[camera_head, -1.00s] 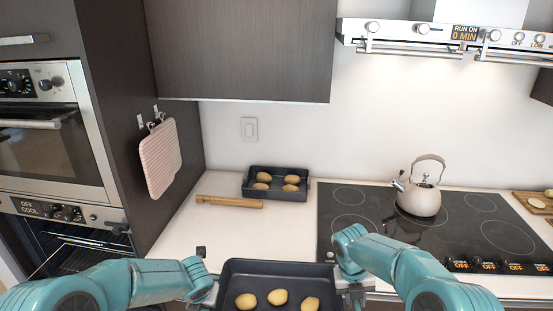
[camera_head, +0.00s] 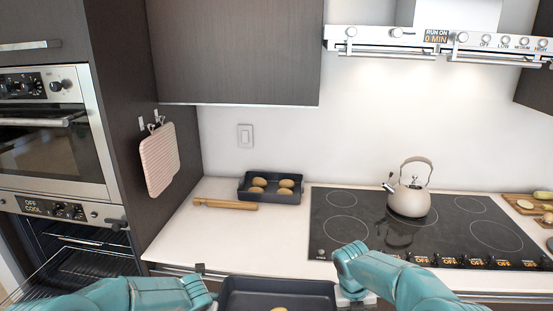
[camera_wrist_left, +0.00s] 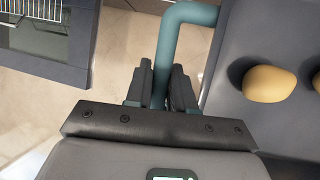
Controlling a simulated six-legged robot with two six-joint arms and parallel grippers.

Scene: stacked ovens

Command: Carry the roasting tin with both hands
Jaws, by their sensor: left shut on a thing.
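The dark roasting tin (camera_head: 290,286) is at the bottom centre of the head view, in front of the counter edge. Its near part is cut off by the frame. One potato (camera_head: 279,309) just shows in it; the left wrist view shows a potato (camera_wrist_left: 270,84) in the tin (camera_wrist_left: 228,55) at right. My left gripper (camera_wrist_left: 163,84) is shut around the tin's teal handle (camera_wrist_left: 172,35). My right gripper (camera_head: 356,297) is at the tin's right side; its fingers are mostly hidden, so its grip cannot be made out.
A second dark tin (camera_head: 270,196) with several potatoes stands on the counter (camera_head: 240,238), near a rolling pin (camera_head: 225,205). A kettle (camera_head: 409,201) stands on the hob (camera_head: 345,228). At left, the lower oven (camera_head: 85,265) is open with its racks showing. Counter left of the hob is mostly clear.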

